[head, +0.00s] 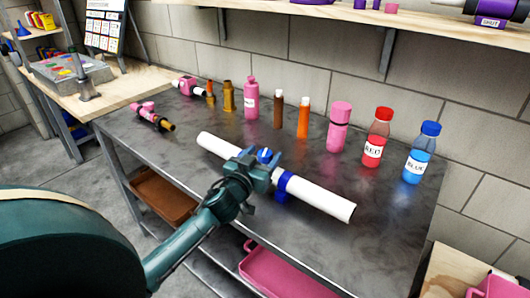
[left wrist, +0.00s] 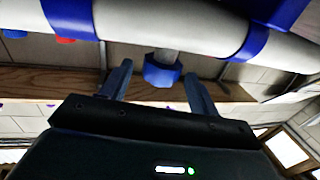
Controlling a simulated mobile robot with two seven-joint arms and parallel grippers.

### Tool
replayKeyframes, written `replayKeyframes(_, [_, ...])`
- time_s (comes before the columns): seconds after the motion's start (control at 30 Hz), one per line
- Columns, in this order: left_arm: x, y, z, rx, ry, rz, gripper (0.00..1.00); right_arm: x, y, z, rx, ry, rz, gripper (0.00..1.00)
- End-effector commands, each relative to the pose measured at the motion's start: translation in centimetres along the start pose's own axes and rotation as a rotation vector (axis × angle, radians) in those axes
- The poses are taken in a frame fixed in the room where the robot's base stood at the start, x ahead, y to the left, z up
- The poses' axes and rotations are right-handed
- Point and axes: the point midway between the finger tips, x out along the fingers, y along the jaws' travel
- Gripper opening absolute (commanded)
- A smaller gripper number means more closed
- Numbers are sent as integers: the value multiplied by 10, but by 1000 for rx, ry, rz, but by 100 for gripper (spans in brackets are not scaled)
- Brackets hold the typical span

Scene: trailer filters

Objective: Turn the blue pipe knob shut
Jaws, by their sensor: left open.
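A white pipe (head: 325,200) lies across the metal table, with blue bands around it. A blue knob (head: 265,155) shows at the middle of the pipe, partly hidden by my gripper. My left gripper (head: 260,165) is open, over the pipe at the knob. In the left wrist view, the blue knob (left wrist: 162,70) stands out from the white pipe (left wrist: 170,28) on a short pale stem. It is between the two fingertips of my left gripper (left wrist: 160,82), with gaps visible on both sides. My right gripper is not in view.
Pink, brown and orange bottles stand along the back of the metal table (head: 375,225), with a red bottle (head: 377,137) and a blue bottle (head: 421,153) at right. Pink-and-brass fittings (head: 152,115) lie at left. A wall shelf (head: 340,12) is above; a pink tray (head: 280,275) is below.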

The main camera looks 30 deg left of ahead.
Motion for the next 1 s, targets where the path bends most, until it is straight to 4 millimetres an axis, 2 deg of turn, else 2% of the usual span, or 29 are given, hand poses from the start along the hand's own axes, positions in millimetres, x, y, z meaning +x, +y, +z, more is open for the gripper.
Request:
replayKeyframes(0.2, [16,0,0,1,0,0,61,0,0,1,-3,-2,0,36])
replayKeyframes(0.5, [17,0,0,0,-1,1,60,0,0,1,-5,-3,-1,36])
replayKeyframes(1.0, [17,0,0,0,-1,1,19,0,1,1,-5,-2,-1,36])
